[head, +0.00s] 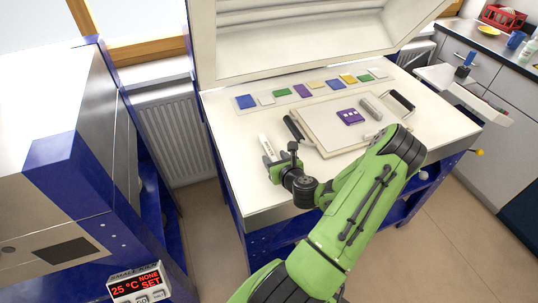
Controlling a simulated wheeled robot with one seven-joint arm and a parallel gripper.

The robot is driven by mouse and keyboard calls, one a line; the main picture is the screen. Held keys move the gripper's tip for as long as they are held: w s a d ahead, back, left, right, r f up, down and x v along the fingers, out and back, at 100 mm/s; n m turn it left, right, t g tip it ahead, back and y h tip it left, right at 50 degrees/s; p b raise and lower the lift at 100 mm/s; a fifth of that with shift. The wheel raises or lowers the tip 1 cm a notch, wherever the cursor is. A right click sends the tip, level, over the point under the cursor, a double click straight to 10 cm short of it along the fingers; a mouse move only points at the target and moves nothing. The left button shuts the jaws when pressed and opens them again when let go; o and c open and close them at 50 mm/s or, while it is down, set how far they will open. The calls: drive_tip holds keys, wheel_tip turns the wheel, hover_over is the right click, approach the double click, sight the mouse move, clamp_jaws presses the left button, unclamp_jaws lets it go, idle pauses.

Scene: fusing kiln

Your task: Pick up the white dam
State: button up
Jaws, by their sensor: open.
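A short white bar (266,147), which I take to be the white dam, lies on the pale bench top near its front left part, with small dark marks on it. My gripper (280,156) is open at the near end of this bar. Its dark fingers are apart, and part of the bar's near end is hidden behind them. I cannot tell whether the bar is between the fingers or just beyond them. A grey bar (371,109) lies on the cream board to the right.
The cream board (325,118) has dark handles and holds a purple piece (350,117). A strip of coloured tiles (302,91) lies behind it, below the raised kiln lid (300,45). A controller display (135,284) is at lower left.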

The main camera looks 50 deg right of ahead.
sight(273, 155)
drive_tip(key=x, duration=0.3)
drive_tip(key=shift+w+d, duration=0.2)
drive_tip(key=shift+s, duration=0.1)
clamp_jaws()
wheel_tip(273, 155, up, 10)
drive_tip(key=p, duration=0.5)
drive_tip(key=shift+a, duration=0.1)
